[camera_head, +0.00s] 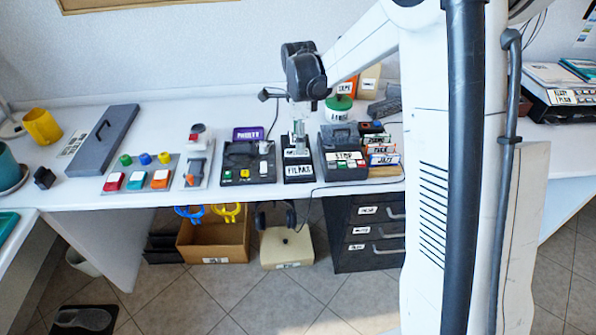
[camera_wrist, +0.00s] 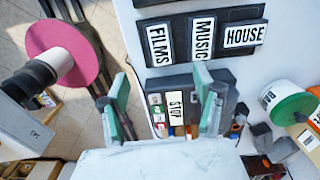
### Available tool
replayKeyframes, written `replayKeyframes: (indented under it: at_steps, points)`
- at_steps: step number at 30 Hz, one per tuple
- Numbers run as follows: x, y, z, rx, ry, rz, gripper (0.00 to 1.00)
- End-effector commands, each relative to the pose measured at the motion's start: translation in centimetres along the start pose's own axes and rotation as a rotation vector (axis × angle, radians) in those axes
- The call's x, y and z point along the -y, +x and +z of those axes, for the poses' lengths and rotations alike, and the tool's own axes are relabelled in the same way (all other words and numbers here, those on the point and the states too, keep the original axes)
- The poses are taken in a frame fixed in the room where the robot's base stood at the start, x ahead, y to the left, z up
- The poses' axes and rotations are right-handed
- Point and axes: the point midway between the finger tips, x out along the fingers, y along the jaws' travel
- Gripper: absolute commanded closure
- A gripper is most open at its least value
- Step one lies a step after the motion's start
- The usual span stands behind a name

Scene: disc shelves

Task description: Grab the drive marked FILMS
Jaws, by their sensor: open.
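The drive marked FILMS is black with a white label (camera_head: 298,170), at the front of the desk in the head view. In the wrist view the FILMS drive (camera_wrist: 158,44) is at the top, beside one marked MUSIC (camera_wrist: 203,38) and one marked HOUSE (camera_wrist: 244,35). My gripper (camera_head: 298,143) points down over this group in the head view and hides what is behind FILMS. In the wrist view my gripper (camera_wrist: 156,92) has its green-padded fingers apart, with nothing held. The FILMS label lies beyond the fingertips; I cannot tell the height gap.
A dark device marked STOP (camera_head: 343,155) stands close on the right. A black panel with coloured buttons (camera_head: 248,165) is on the left. A green-lidded tub (camera_head: 338,108) is behind. The desk's front edge (camera_head: 215,208) is close to FILMS.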

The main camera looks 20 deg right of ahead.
Motion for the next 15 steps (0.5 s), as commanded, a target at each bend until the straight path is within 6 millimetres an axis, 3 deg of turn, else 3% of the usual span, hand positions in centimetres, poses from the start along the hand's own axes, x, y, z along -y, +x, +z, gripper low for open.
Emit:
replayKeyframes:
  at_steps: [9, 15]
  points:
    - [0.0, 5.7, 0.0, 0.000, -0.002, -0.001, 0.36]
    - [0.0, 7.3, 0.0, 0.000, -0.002, -0.001, 0.36]
